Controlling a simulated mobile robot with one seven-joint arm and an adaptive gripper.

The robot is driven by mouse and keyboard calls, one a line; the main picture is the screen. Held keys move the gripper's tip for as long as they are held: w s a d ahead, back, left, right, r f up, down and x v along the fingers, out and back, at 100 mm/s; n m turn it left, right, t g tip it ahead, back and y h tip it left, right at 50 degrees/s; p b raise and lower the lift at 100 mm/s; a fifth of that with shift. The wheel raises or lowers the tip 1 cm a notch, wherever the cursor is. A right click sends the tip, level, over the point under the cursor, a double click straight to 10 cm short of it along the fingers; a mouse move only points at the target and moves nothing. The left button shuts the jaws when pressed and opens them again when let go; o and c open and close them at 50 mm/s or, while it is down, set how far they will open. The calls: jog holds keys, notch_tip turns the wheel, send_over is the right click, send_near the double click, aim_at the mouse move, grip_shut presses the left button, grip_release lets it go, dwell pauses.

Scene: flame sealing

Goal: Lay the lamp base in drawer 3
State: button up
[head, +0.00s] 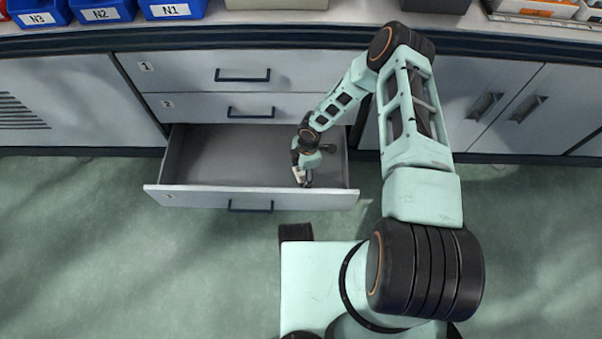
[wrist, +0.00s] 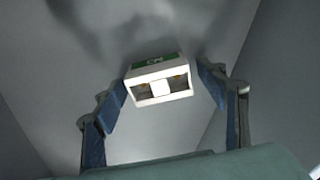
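Drawer 3 (head: 185,197), the lowest of the stack, is pulled open and my gripper (head: 303,180) is down inside its right part. In the wrist view, the lamp base (wrist: 160,92), a small white block with a green label and two dark openings, lies on the drawer floor. My gripper, also seen in the wrist view (wrist: 163,77), has its two blue-padded fingers spread on either side of the block. A narrow gap shows at the right finger; contact at the left finger is hard to tell. In the head view the arm mostly hides the block.
The drawer floor (head: 225,155) left of my gripper is bare. Drawers 1 (head: 190,72) and 2 (head: 190,105) above are shut. Blue bins (head: 105,10) labelled N1, N2 and N3 stand on the counter at upper left. Cabinet doors (head: 540,110) at right are shut.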

jog(key=shift+r, duration=0.1)
notch_tip(320, 180, up, 12)
jog(key=d+p, duration=0.1)
jog(key=p, duration=0.3)
jog(key=shift+w+d, duration=0.15)
jog(key=shift+w, duration=0.1)
dwell(0.3)
